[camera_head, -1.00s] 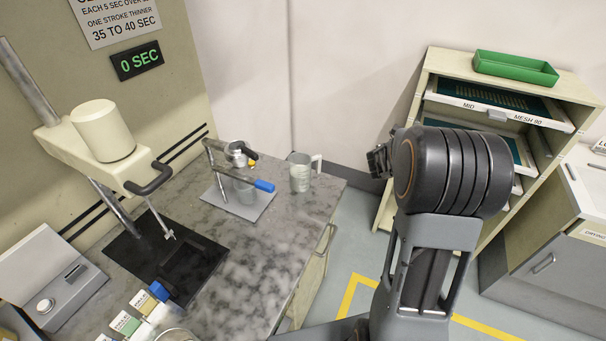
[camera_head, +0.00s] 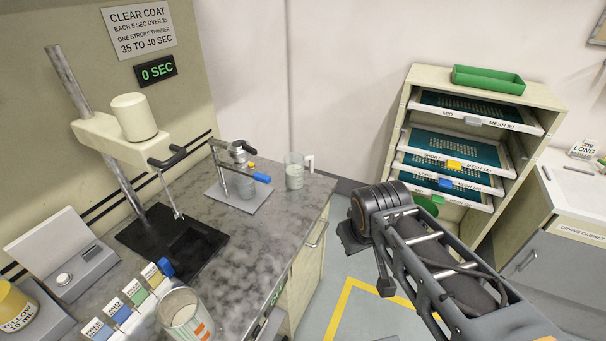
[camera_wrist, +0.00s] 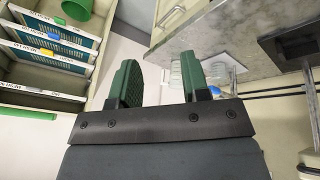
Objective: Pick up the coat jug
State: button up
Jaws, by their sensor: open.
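A clear jug with a white handle (camera_head: 294,172), which looks like the coat jug, stands upright on the grey stone counter (camera_head: 240,237) near its right back corner. My gripper (camera_wrist: 162,80) shows in the wrist view with its two green fingers apart and nothing gripped. A clear jug (camera_wrist: 176,74) shows beyond the fingers, partly hidden by the right one. In the head view my arm is to the right of the counter, away from the jug, and the fingertips cannot be made out.
A metal stand with a blue-tipped handle (camera_head: 240,180) is left of the jug. A screen rack (camera_head: 408,130) stands behind my arm. The floor between is open.

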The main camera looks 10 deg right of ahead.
aim_at(294, 162)
jog(key=z, duration=1.15)
jog(key=i, duration=2.2)
jog(key=u, duration=3.3)
